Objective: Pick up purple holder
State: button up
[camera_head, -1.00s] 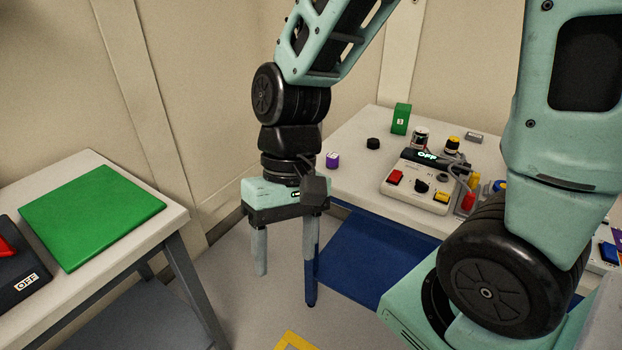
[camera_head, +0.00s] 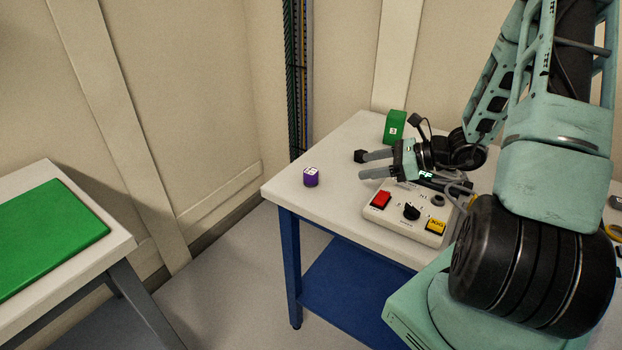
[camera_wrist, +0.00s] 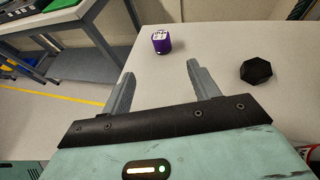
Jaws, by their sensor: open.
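The purple holder (camera_head: 311,178) is a small purple block with a white marked top. It stands near the left edge of the white table (camera_head: 330,215). In the wrist view the purple holder (camera_wrist: 162,42) lies beyond my fingertips, roughly in line with the gap between them. My gripper (camera_head: 362,165) is open and empty, above the table to the right of the holder, with its fingers pointing left toward it. The fingers also show in the wrist view (camera_wrist: 160,75), apart from the holder.
A black knob-like piece (camera_wrist: 256,71) lies right of my fingers. A green block (camera_head: 395,126) stands behind. A control box (camera_head: 410,212) with red and yellow buttons sits below my gripper. Another table with a green mat (camera_head: 45,235) is at left. The table around the holder is clear.

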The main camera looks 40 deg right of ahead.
send_near(314, 172)
jog(key=x, duration=0.5)
jog(key=shift+a+f+p, duration=0.2)
jog(key=shift+f+p, duration=0.15)
jog(key=x, duration=0.3)
jog(key=p+x, duration=0.1)
jog(key=shift+w+a+r, duration=0.1)
jog(key=shift+w+r, duration=0.05)
jog(key=shift+w, duration=0.25)
jog(key=shift+w+a+f, duration=0.25)
jog(key=shift+w+f, duration=0.05)
jog(key=shift+w, duration=0.15)
jog(key=c, duration=1.1)
